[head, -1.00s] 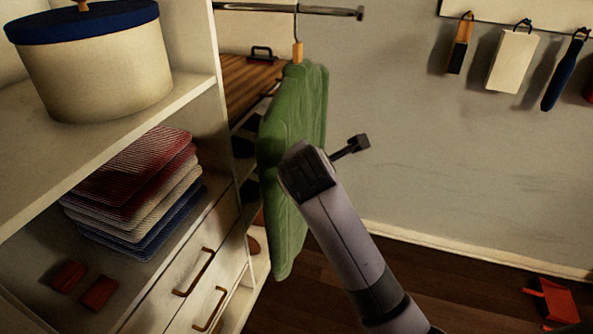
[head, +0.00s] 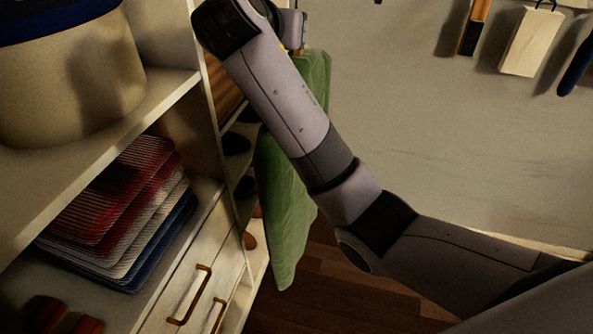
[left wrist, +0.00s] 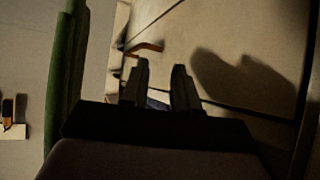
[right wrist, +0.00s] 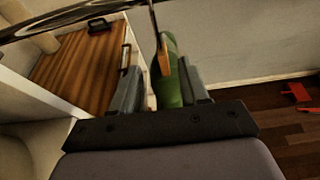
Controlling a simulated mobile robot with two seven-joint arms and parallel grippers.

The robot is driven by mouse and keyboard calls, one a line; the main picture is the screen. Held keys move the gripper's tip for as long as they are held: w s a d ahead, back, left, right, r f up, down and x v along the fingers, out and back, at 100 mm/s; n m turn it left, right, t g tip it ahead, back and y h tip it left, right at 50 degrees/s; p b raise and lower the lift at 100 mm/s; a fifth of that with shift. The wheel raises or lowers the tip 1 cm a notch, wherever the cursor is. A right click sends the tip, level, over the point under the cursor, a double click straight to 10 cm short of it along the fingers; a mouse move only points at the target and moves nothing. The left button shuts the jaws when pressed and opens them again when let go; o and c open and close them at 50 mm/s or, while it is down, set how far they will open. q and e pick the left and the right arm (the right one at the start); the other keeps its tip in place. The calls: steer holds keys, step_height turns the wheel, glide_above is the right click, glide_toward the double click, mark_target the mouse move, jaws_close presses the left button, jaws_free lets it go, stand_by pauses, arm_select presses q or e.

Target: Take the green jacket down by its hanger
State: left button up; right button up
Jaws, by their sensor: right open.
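The green jacket (head: 290,190) hangs beside the shelf unit in the head view, its upper part partly covered by my right arm. In the right wrist view the hanger's wooden neck (right wrist: 164,55) and the jacket (right wrist: 170,85) show between the fingers of my right gripper (right wrist: 160,88). That gripper is open around the line of the hanger neck; contact cannot be told. The hanger's hook runs up toward a rail at the top. My left gripper (left wrist: 160,82) shows a gap with nothing between its fingers; the jacket's green edge (left wrist: 65,85) is to its left.
The shelf unit (head: 165,98) stands left of the jacket, with folded striped cloths (head: 120,200), a blue-lidded round box (head: 75,85) and drawers with handles (head: 190,295). A red object (right wrist: 297,93) lies on the floor.

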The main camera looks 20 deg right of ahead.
steer(key=p+x, duration=0.1)
steer(key=x, duration=0.4)
steer(key=shift+d, duration=0.2)
jaws_close()
steer(key=shift+r, duration=0.15)
steer(key=shift+w+r, duration=0.1)
